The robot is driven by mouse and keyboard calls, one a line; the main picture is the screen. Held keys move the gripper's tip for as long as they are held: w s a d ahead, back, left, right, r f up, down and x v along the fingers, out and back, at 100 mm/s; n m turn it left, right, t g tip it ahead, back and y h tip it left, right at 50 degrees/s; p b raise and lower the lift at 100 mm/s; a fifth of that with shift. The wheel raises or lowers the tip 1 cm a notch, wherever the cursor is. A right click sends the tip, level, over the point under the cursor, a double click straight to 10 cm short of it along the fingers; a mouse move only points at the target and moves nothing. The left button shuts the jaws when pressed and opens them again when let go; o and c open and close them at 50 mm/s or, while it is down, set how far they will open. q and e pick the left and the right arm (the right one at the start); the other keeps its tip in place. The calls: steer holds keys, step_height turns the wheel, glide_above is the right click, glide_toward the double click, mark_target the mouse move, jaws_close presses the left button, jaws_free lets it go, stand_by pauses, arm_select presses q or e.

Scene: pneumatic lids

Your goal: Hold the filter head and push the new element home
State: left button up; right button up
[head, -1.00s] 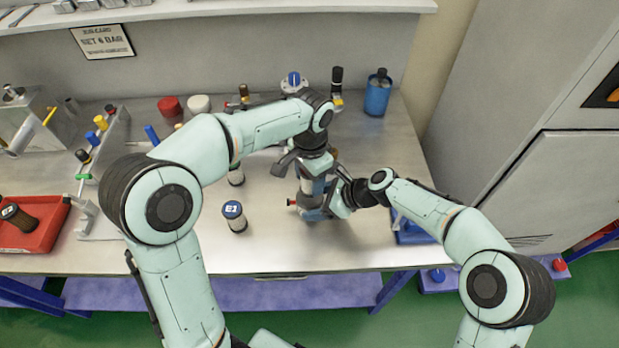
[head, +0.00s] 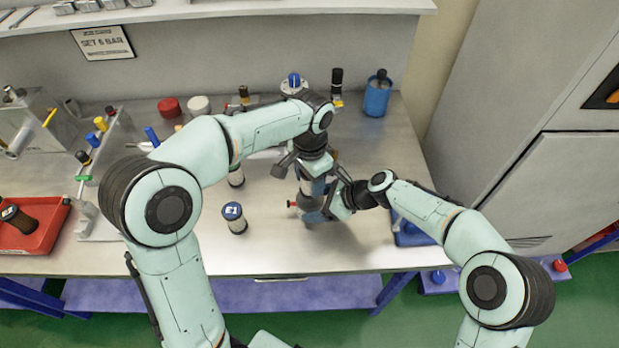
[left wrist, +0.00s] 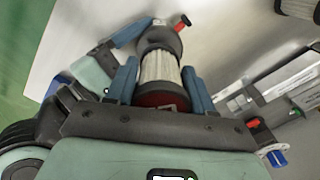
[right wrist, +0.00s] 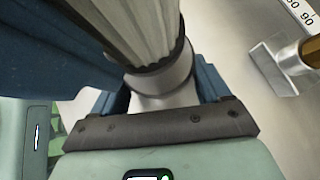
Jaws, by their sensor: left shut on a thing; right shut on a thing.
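The filter head (head: 311,208) is a grey body with a small red lever, upright just above or on the bench. My right gripper (right wrist: 160,92) is shut on its grey neck from the right. The element (left wrist: 160,75), white and pleated with a dark red cap, stands upright in line with the head. My left gripper (left wrist: 159,68) is shut around the element's cap end from above. The pleats meet the head's dark collar (right wrist: 158,72) in the right wrist view; how deep they sit inside is hidden. In the head view my wrists cover most of the element.
A blue-capped element (head: 235,217) stands left of the head. A red tray (head: 38,236) with a dark used-looking element lies far left. A blue cup (head: 377,97) stands at the back right, a blue fixture (head: 412,232) at right. The front bench edge is clear.

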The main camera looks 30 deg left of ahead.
arm_select(q)
steer(key=shift+f, duration=0.35)
stand_by(0.5)
steer(key=shift+r, duration=0.35)
steer(key=shift+f, duration=1.15)
stand_by(1.2)
